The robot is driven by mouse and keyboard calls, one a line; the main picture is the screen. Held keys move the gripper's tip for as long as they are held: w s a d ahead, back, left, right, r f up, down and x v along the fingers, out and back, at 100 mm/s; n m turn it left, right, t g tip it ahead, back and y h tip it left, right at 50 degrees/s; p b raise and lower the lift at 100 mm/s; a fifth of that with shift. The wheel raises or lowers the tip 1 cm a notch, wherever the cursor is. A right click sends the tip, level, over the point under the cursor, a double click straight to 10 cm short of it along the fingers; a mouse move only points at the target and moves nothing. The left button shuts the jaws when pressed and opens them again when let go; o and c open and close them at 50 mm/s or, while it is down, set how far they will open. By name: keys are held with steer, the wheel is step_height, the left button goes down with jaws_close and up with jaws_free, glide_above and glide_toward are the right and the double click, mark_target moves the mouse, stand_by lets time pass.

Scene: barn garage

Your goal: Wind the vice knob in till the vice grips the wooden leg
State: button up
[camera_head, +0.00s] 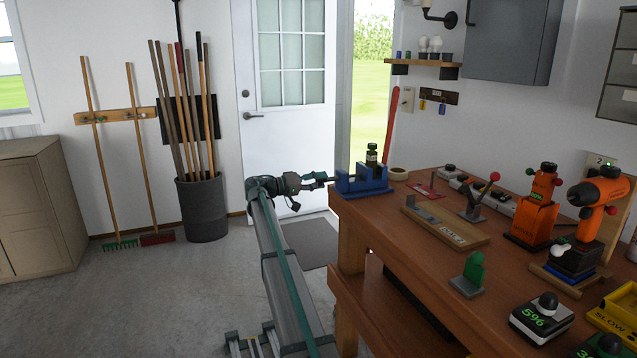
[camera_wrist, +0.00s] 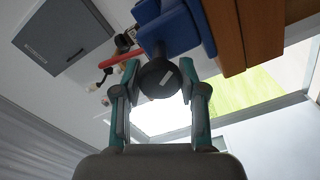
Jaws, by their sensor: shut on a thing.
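The blue vice (camera_head: 362,182) sits at the far left corner of the workbench; its blue body also fills the top middle of the wrist view (camera_wrist: 178,28). Its dark round knob (camera_wrist: 157,78) faces the wrist camera, with a pale mark on its face. My gripper (camera_head: 322,180) is at the vice's left side, level with the screw. In the wrist view my two green-tipped fingers (camera_wrist: 159,88) are shut on the knob, one on each side. I cannot make out the wooden leg or the gap between the jaws.
A dark bottle (camera_head: 371,155) shows at the vice, and a tape roll (camera_head: 399,174) lies right of it. A red bar (camera_head: 390,125) rises behind. The workbench (camera_head: 400,245) carries several tools, including an orange drill (camera_head: 597,195). The floor (camera_head: 180,290) left of my arm is clear.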

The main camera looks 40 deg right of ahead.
steer(key=o, duration=1.2)
steer(key=shift+c, duration=0.2)
steer(key=shift+a, duration=0.1)
steer(key=v, duration=1.2)
